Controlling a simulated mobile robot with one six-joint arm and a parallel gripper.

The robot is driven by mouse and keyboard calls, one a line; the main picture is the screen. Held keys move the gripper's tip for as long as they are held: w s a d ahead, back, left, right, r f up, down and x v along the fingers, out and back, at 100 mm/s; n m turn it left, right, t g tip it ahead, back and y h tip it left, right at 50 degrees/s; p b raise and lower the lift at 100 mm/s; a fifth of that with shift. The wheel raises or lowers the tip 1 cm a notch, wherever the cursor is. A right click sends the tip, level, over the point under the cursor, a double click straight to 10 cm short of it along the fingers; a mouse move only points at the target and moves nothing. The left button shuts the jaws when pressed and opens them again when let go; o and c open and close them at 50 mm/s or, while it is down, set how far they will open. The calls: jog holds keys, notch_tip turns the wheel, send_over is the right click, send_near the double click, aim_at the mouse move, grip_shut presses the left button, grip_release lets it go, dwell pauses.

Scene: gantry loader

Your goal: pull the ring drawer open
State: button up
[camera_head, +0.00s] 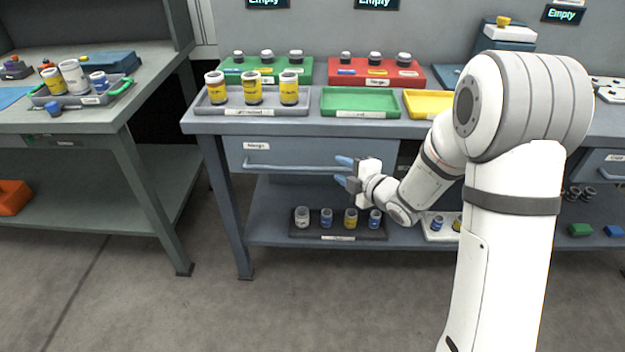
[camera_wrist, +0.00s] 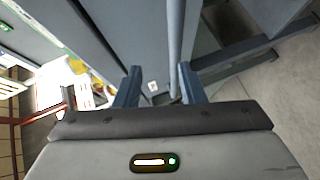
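The ring drawer (camera_head: 310,153) is a grey-blue front under the middle bench, with a white label at its upper left; it looks closed. Its long bar handle (camera_head: 290,168) runs across the front. My gripper (camera_head: 343,171) is open at the right end of the handle, its two blue fingers one above the other. In the wrist view, the handle (camera_wrist: 175,45) runs down into the gap between the fingers (camera_wrist: 160,88), nearer the right finger. Contact with the handle cannot be told.
A grey tray (camera_head: 208,108) with three yellow-labelled jars stands on the bench above the drawer. A black tray (camera_head: 335,233) with several jars is on the shelf below. Another bench (camera_head: 130,113) stands at left. The floor (camera_head: 330,310) in front is clear.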

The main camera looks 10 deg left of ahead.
aim_at(311, 167)
jog(key=w+a+f, duration=0.1)
jog(key=a, duration=0.2)
jog(key=w+a+f+n+y, duration=0.1)
jog(key=a, duration=0.2)
jog(key=w+a+f+n+g+y+b, duration=0.1)
jog(key=a, duration=0.2)
jog(key=shift+a+f, duration=0.1)
jog(key=shift+f, duration=0.2)
jog(key=shift+c, duration=0.3)
grip_shut()
